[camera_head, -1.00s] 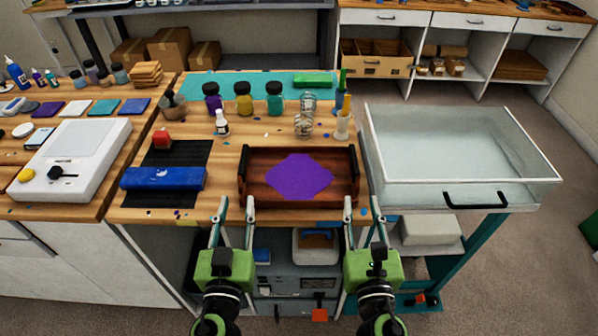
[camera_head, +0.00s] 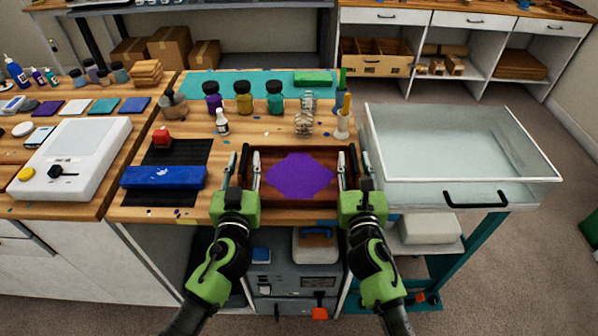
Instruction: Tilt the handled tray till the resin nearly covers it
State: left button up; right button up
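The brown handled tray (camera_head: 300,203) lies on the wooden bench near its front edge, apparently flat. A pool of purple resin (camera_head: 302,176) covers the middle of its floor; brown floor shows around the pool. Black handles stand at its left and right ends. My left gripper (camera_head: 245,154) is open at the left handle, one finger on each side of it. My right gripper (camera_head: 353,154) is open at the right handle, also with a finger on each side. Whether any finger touches a handle cannot be told. The grippers partly hide the tray's front corners.
A blue block (camera_head: 163,177) on a dark mat lies left of the tray. A white bottle (camera_head: 222,122), several pigment jars and clear cups stand behind it. A white scale (camera_head: 77,158) is far left.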

pick_arm(q)
jog(key=shift+c, duration=0.4)
pick_arm(e)
jog(key=shift+c, duration=0.4)
pick_arm(q)
grip_shut()
pick_arm(e)
grip_shut()
pick_arm(q)
jog(key=shift+w+r, duration=0.1)
jog(key=shift+r, duration=0.1)
pick_arm(e)
jog(key=shift+w+r, duration=0.1)
jog(key=shift+r, duration=0.15)
